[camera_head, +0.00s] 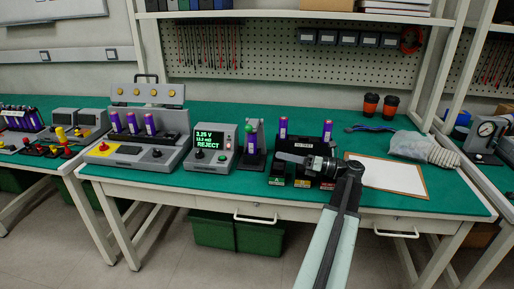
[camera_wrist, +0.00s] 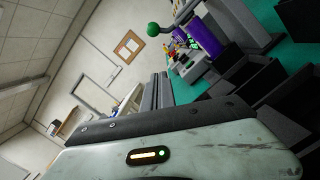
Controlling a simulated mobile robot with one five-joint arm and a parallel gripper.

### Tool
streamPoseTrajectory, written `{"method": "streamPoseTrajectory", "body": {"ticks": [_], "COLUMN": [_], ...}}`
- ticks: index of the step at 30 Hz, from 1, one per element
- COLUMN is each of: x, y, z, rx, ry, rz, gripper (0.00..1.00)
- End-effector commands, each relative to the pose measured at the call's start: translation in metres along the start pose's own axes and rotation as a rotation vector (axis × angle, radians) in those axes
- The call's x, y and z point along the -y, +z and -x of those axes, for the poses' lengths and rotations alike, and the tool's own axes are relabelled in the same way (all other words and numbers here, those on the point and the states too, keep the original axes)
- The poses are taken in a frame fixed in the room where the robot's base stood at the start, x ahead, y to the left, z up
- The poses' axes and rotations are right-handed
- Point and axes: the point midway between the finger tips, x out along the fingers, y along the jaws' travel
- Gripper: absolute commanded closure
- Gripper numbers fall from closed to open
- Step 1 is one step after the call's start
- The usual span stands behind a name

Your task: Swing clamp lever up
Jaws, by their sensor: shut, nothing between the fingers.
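A small dark clamp stand (camera_head: 254,161) holds an upright purple cell. A green ball knob (camera_head: 254,123) shows at its top, and its lever is too small to read clearly. In the tilted wrist view the green knob (camera_wrist: 153,29) sits on a short dark arm beside the purple cell (camera_wrist: 200,36). My gripper (camera_head: 281,157) points left, just right of the stand and in front of the black bins. Its fingers (camera_wrist: 157,88) are closed together with nothing between them. It appears apart from the knob.
A tester (camera_head: 209,151) reading REJECT and a grey cell fixture (camera_head: 138,150) stand to the left. Black bins (camera_head: 303,150) with purple cells are behind my gripper. A white board (camera_head: 388,176), a bag (camera_head: 412,146) and two cups (camera_head: 389,107) are at right.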

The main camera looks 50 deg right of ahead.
Motion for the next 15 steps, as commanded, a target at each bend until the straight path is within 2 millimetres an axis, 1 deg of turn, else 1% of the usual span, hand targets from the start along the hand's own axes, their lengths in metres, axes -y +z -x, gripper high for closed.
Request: {"method": "streamPoseTrajectory", "body": {"ticks": [2,5,15], "x": [-0.001,-0.002,-0.002], "y": [0.001,0.0,0.0], "z": [-0.006,-0.02,-0.095], "rx": [-0.002,-0.004,-0.005], "ry": [0.001,0.002,0.003], "rz": [0.001,0.001,0.001], "gripper": [1.0,1.0,1.0]}}
